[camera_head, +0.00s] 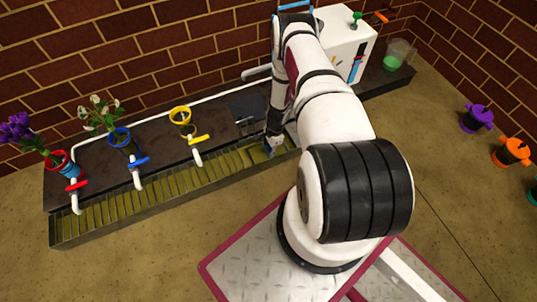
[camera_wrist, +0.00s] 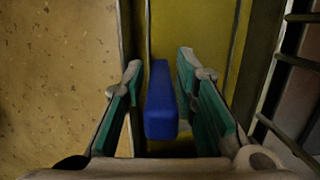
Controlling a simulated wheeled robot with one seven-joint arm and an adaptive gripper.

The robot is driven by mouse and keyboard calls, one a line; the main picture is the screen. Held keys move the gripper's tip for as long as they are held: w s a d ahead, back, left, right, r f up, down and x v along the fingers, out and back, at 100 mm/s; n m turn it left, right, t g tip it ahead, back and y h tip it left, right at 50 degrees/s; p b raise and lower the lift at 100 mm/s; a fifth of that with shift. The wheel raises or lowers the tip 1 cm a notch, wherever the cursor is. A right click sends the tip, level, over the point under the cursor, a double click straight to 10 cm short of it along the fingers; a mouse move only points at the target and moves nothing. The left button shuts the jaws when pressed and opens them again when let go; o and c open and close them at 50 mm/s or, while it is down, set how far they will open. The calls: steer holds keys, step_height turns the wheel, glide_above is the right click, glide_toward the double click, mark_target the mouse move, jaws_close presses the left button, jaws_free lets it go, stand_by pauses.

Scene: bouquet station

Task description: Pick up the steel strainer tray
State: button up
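A long slatted metal strip (camera_head: 165,187), tinted yellow, lies in the trough along the front of the bench. I cannot tell for sure whether this is the steel strainer tray. In the wrist view a blue bar (camera_wrist: 160,105) stands over a yellow-tinted surface (camera_wrist: 190,25) at the trough's right part. My gripper (camera_head: 270,147) reaches down into that end. In the wrist view my gripper (camera_wrist: 160,75) is open, its green-padded fingers on both sides of the blue bar with gaps. My arm hides part of the trough's right end.
Red (camera_head: 76,184), blue (camera_head: 138,161) and yellow (camera_head: 198,139) taps overhang the trough, with matching ring holders behind. Purple (camera_head: 17,130) and white (camera_head: 98,108) flowers stand left. A white box (camera_head: 343,40) is behind my arm. Dark bars (camera_wrist: 290,125) lie close right of my gripper.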

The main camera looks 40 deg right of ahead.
jaws_close()
step_height(320, 180, up, 28)
steer(key=p, duration=1.3)
stand_by(1.0)
